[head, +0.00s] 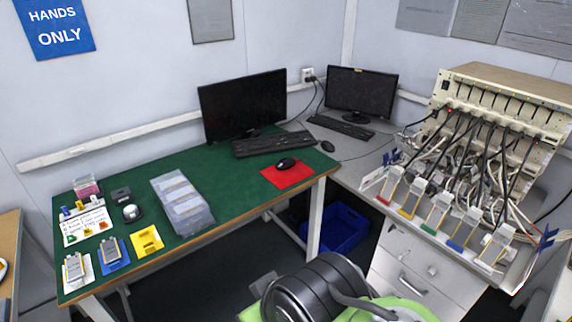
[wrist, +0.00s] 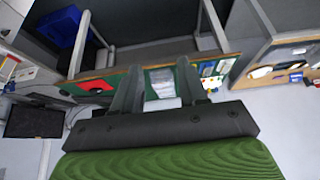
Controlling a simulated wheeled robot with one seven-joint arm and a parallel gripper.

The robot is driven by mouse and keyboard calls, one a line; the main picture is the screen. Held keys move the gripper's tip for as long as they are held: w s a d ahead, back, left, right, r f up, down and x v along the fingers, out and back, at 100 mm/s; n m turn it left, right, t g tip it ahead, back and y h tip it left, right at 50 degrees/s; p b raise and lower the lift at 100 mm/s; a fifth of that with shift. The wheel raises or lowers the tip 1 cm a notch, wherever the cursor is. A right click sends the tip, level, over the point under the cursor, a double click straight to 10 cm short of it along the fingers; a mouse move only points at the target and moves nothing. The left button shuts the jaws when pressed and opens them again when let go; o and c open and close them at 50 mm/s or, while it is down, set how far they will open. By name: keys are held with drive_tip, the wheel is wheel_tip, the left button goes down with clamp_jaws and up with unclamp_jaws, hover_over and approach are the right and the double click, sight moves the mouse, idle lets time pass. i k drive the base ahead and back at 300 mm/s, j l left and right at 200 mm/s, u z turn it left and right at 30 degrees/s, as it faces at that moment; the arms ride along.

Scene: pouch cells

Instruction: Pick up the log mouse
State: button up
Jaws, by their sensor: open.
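A dark mouse (head: 286,163) lies on a red mat (head: 298,174) at the right end of the green-topped desk. A second dark mouse (head: 327,146) lies beside it on the grey desk. I cannot tell from a label which one is the log mouse. My gripper (wrist: 159,66) is open and empty in the wrist view, its two fingers apart, with the green desk beyond them. The red mat also shows there (wrist: 94,85), left of the fingers and well away from them. I cannot make out my gripper's fingers in the head view.
Monitors (head: 242,104) and a keyboard (head: 262,144) stand behind the mouse. A clear plastic packet (head: 182,204) lies mid-desk, with trays of cells to its left. A cable-filled battery tester (head: 495,125) is at right. A blue crate (head: 342,230) is under the desk.

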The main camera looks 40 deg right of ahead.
sight(285, 163)
drive_tip(key=i+l+u, duration=0.35)
drive_tip(key=l+u, duration=0.15)
drive_tip(key=l, duration=0.15)
drive_tip(key=i+l+u, duration=0.25)
drive_tip(key=l+u, duration=0.25)
drive_tip(key=l, duration=0.25)
drive_tip(key=i+l+u, duration=0.1)
drive_tip(key=l+u, duration=0.4)
drive_tip(key=l, duration=0.3)
drive_tip(key=l+u, duration=0.5)
drive_tip(key=l, duration=0.3)
